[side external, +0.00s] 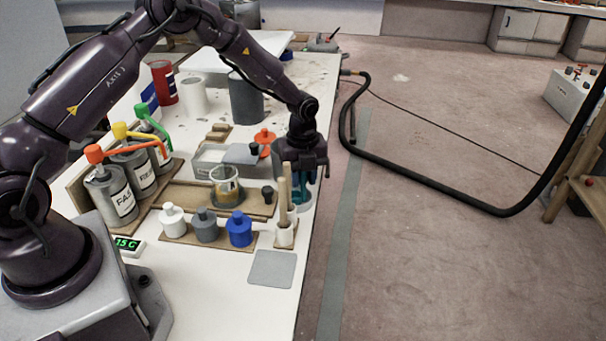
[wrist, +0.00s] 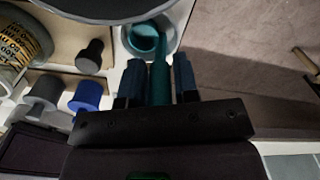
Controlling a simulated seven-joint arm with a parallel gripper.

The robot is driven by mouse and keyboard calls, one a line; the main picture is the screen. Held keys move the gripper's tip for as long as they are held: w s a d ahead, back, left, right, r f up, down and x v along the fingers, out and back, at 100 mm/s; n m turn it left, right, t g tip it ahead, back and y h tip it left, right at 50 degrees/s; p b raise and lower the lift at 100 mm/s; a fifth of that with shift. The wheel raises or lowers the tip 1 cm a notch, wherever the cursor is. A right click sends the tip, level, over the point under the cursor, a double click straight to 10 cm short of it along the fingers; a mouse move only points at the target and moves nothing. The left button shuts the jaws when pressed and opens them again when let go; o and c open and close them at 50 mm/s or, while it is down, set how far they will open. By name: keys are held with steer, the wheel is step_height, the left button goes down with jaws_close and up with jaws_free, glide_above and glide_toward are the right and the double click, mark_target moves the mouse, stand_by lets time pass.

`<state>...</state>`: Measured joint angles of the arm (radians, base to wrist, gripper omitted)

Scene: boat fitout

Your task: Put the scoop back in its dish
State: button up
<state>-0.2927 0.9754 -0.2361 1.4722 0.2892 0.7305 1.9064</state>
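The teal scoop (wrist: 159,72) has its handle between the two fingers of my gripper (wrist: 160,75) in the wrist view. In the side external view my gripper (side external: 302,172) points down at the table's right edge. A bit of the teal scoop (side external: 304,192) shows below it. The dish is mostly hidden there by my gripper and wooden sticks.
Wooden sticks in a white holder (side external: 285,236) stand close in front of my gripper. A glass beaker (side external: 226,187), a grey tray (side external: 210,162) and white, grey and blue (side external: 239,230) bottles stand to the left.

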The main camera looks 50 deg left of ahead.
steer(key=shift+o, duration=1.1)
